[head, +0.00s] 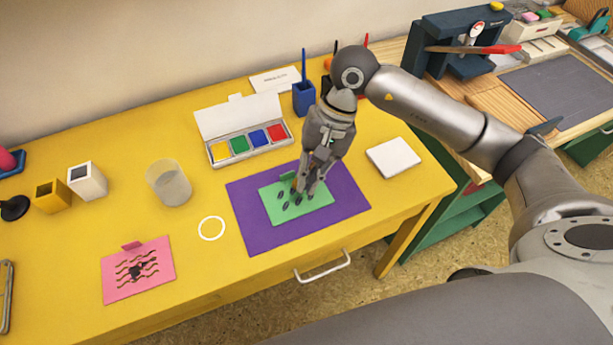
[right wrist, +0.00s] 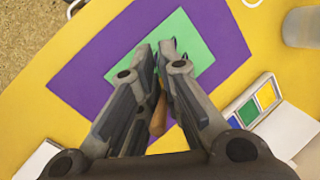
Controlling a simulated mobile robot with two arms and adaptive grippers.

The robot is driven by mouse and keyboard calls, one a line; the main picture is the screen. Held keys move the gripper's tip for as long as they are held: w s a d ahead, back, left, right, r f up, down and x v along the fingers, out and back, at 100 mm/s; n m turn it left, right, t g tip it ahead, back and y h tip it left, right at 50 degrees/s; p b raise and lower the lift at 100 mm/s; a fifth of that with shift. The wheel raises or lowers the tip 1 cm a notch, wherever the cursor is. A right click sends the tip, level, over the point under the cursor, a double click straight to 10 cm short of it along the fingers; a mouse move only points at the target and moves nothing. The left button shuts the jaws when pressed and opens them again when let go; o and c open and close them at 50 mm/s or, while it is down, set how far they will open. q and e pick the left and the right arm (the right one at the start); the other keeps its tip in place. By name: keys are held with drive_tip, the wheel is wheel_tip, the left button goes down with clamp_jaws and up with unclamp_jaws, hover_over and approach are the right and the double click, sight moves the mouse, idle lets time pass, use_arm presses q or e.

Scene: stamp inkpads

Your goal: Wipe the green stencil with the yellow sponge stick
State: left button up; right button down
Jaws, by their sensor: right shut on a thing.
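The green stencil (head: 290,212) lies on a purple mat (head: 246,222) on the yellow table and carries several dark leaf-shaped marks. It also shows in the right wrist view (right wrist: 196,44), partly behind the fingers. My right gripper (head: 306,191) points down over the stencil. It is shut on a thin tan stick (right wrist: 158,118), seen between the fingers in the right wrist view and taken to be the sponge stick. My left gripper is out of view.
An open inkpad box (head: 244,142) with coloured pads stands behind the mat, and a blue pen cup (head: 304,98) is behind the right gripper. A clear cup (head: 168,184) and pink stencil card (head: 138,270) are to the left. A white pad (head: 393,157) lies right.

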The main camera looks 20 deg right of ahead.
drive_tip(key=shift+r, duration=0.2)
use_arm(q)
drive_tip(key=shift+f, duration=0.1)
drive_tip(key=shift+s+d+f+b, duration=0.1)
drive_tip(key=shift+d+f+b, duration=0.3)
drive_tip(key=shift+b, duration=0.1)
use_arm(e)
drive_tip(key=s, duration=0.2)
drive_tip(key=shift+s+d, duration=0.1)
drive_tip(key=shift+s, duration=0.3)
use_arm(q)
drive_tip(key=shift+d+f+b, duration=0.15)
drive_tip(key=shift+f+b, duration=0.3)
use_arm(e)
drive_tip(key=shift+f, duration=0.4)
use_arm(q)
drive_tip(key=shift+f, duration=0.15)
use_arm(e)
drive_tip(key=shift+f, duration=0.1)
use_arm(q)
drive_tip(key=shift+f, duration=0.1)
use_arm(e)
drive_tip(key=shift+a, duration=0.2)
use_arm(q)
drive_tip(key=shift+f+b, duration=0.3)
drive_tip(key=shift+b, duration=0.25)
use_arm(e)
drive_tip(key=shift+a, duration=0.5)
